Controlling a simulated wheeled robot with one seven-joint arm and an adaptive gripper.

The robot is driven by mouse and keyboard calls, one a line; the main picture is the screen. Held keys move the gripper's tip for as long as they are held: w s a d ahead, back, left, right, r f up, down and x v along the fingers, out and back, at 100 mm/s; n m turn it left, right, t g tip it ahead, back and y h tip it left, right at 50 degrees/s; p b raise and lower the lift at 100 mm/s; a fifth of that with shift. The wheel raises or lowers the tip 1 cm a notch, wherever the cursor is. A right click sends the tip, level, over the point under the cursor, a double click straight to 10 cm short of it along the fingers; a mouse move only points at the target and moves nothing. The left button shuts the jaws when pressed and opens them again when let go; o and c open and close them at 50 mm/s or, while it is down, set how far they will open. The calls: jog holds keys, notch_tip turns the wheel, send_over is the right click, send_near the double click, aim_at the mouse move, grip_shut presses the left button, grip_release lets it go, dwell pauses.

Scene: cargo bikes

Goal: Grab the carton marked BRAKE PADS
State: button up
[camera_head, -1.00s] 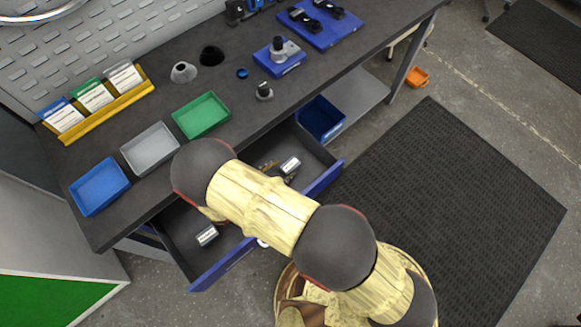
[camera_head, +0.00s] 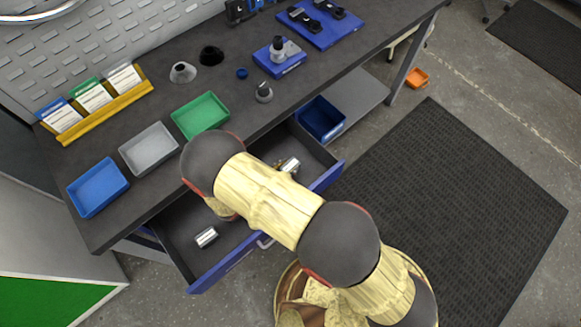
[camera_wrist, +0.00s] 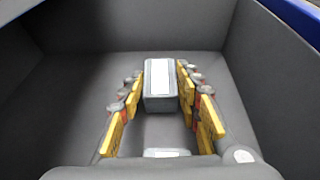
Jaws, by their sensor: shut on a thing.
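In the wrist view, a small grey carton (camera_wrist: 160,102) with a pale label on top lies between the yellow finger pads of my gripper (camera_wrist: 160,88). The pads are shut on its two sides. Its lettering is too small to read. It is inside the open grey drawer (camera_wrist: 75,85). In the head view, my arm hides most of the gripper. A silver carton with a white label (camera_head: 290,165) shows at the drawer's right part, close to bits of the gripper. Another labelled carton (camera_head: 206,237) lies in the drawer's left part, apart from it.
The drawer's blue front (camera_head: 222,271) stands out below the workbench (camera_head: 225,150). Blue (camera_head: 98,187), grey (camera_head: 149,149) and green (camera_head: 200,116) trays stand on the bench top. Drawer walls rise around the gripper. A black floor mat (camera_head: 450,210) lies clear at the right.

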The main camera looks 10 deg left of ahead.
jog(key=c, duration=0.5)
jog(key=shift+c, duration=0.2)
